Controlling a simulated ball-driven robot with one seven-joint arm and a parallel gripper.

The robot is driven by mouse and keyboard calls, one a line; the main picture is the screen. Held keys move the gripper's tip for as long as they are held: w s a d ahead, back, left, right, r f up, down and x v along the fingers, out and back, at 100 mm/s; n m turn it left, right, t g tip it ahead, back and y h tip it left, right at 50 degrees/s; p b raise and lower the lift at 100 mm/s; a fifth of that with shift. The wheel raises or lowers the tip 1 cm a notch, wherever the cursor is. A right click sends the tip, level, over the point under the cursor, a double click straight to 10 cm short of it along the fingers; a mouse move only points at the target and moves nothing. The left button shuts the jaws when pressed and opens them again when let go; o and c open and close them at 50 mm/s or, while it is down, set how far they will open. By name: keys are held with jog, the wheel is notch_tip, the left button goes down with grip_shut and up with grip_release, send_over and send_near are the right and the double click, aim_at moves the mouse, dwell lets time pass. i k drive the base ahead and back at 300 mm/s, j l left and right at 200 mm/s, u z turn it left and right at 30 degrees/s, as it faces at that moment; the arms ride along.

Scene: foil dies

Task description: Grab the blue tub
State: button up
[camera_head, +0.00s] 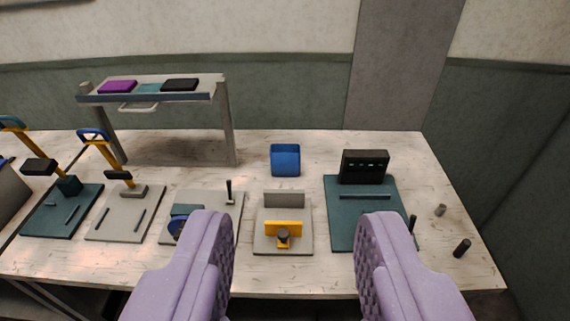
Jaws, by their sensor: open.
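The blue tub (285,161) stands on the wooden table near its back edge, a little right of the middle in the head view. It looks upright, and its inside shows a darker blue. My gripper (292,235) is in the foreground, with its two purple fingers wide apart and nothing between them. The fingers are nearer to the camera than the tub and lower in the picture. The tub shows above the gap between them, clear of both fingers.
In front of the tub is a grey fixture with a yellow block (284,229). A teal base with a black box (364,167) is to the right. A raised rack (150,92) stands back left, and lever presses (119,190) are at left.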

aim_at(285, 159)
jog(key=i+j, duration=0.1)
jog(key=i, duration=1.4)
